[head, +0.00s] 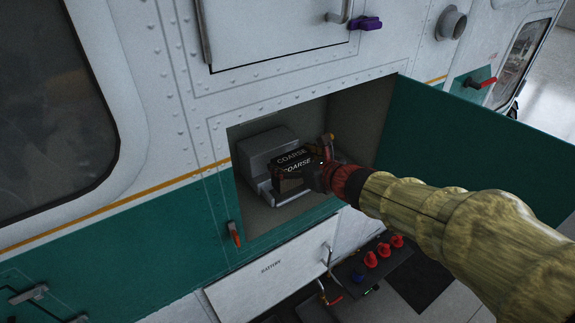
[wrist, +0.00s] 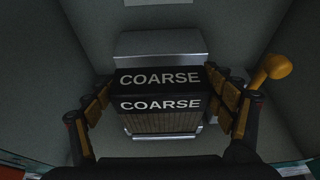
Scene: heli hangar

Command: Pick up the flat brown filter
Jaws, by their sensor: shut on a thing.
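The flat filter (head: 292,160) has a black frame with "COARSE" printed twice in white. It also shows in the wrist view (wrist: 160,90), where its brown pleated face is visible below the lettering. My gripper (head: 320,160) is inside the open compartment and shut on the filter, with fingers on its left and right sides in the wrist view. The filter is at the front of a grey housing (head: 265,148). I cannot tell whether it is seated in the housing or clear of it.
The compartment has close side walls, and its green door (head: 470,145) stands open at the right. An orange latch (head: 235,233) is at the lower left. Below are a white panel (head: 270,270) and a dark tray with red knobs (head: 384,252). A yellow knob (wrist: 278,66) is beside my right finger.

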